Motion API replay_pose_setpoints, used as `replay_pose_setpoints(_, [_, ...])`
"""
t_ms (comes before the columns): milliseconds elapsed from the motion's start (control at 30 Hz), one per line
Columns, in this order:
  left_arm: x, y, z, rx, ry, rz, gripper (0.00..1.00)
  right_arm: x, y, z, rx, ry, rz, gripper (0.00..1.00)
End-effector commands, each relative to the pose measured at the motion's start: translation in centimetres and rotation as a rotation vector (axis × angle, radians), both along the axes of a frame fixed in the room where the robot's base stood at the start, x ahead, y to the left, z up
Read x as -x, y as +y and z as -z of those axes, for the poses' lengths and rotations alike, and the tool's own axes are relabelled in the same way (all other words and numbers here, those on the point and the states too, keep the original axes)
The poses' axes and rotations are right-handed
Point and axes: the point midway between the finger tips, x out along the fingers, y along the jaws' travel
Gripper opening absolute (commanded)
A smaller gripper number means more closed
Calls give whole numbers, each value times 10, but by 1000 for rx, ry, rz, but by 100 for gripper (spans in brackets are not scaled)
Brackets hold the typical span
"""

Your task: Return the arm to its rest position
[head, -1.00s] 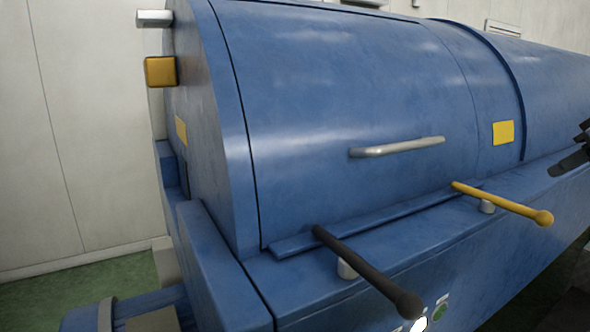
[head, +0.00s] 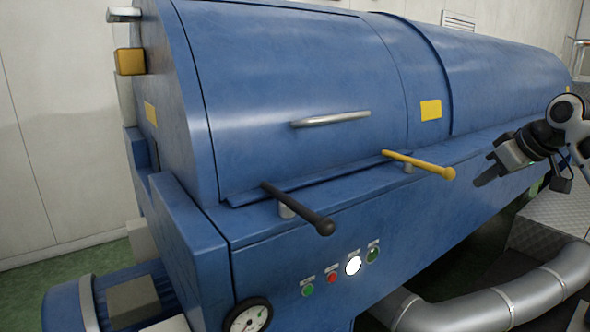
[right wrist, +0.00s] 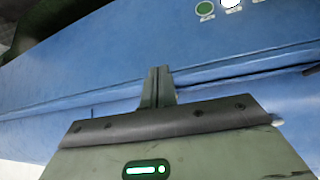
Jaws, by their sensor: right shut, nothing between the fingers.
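My right gripper (head: 484,180) is in the head view at the right, in front of the big blue machine's (head: 290,70) right part. Its fingers point left and down, shut and empty. It is apart from the yellow lever (head: 420,164), to the right of its knob. In the right wrist view, the closed fingers (right wrist: 157,75) stand before the machine's blue surface, with nothing between them. My left gripper is not in either view.
A black lever (head: 298,208) and the yellow lever stick out from the machine's front ledge. A metal handle (head: 330,119) is on its cover. Lit buttons (head: 353,265) and a gauge (head: 250,316) are below. A silver pipe (head: 480,307) and metal step (head: 550,218) are at lower right.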

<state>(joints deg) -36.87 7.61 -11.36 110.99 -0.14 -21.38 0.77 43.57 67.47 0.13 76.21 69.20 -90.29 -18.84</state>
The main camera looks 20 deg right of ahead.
Motion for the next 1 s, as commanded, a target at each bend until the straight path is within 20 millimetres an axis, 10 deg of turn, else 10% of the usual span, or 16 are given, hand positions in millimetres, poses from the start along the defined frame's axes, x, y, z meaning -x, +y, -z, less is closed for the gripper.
replay_pose_setpoints(267, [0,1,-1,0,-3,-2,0,-32,39,99,64,51,-17,0])
replay_pose_setpoints(533, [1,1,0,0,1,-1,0,-29,133,266,119,64,-88,0])
replay_pose_setpoints(800, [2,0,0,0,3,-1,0,54,269,397,64,-18,-165,0])
replay_pose_setpoints(1000, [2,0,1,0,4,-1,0,140,364,426,-35,-126,-160,0])
